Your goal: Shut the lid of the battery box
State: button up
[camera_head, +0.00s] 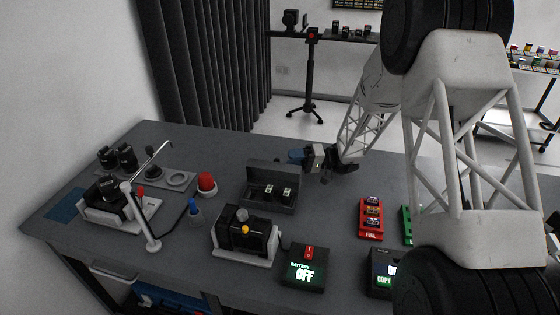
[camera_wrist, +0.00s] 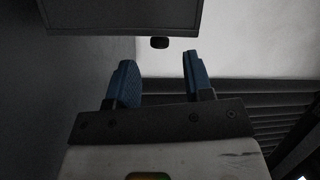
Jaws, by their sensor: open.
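The battery box, a dark grey box (camera_head: 270,205), stands near the middle of the table. Its lid (camera_head: 274,174) is raised upright along the back edge, and two small light-topped items (camera_head: 287,192) show inside. My gripper (camera_head: 297,157) is just behind and to the right of the lid's upper edge, its blue fingers pointing left. In the wrist view my gripper (camera_wrist: 158,72) is open, with an empty gap between the blue fingers. A dark panel (camera_wrist: 120,15) lies beyond the fingertips; I cannot tell whether it is the lid.
A black device on a white base (camera_head: 245,237) and a display reading BATTERY OFF (camera_head: 304,272) stand in front of the box. A red button (camera_head: 206,183) and blue cone (camera_head: 195,210) are to its left. A red holder (camera_head: 371,220) stands to the right. The table behind is clear.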

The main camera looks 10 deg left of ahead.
jog(key=shift+x, duration=2.3)
jog(key=shift+c, duration=0.3)
jog(key=shift+f, duration=0.1)
grip_shut()
